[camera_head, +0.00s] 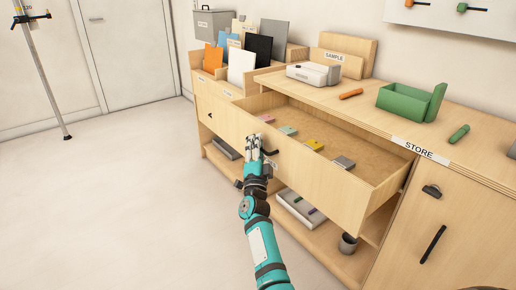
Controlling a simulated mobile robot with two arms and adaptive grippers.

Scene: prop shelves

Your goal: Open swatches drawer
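The wide wooden drawer (320,173) in the middle of the cabinet stands pulled well out, its inside showing. In it lie small swatch blocks: a pink one (266,118), a green one (288,130), a yellow one (314,145) and a grey one (344,162). My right gripper (253,142) is at the outer face of the drawer front, beside its dark handle (271,153). Its pale fingers point up and lie close together. Whether they grip the handle is too small to tell. My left gripper is out of view.
On the cabinet top (372,116) are a green open box (404,103), a white device (312,74) and an orange stick (351,94). A lower shelf holds a tray (305,213) and a dark cup (348,243). The floor (110,190) at left is clear.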

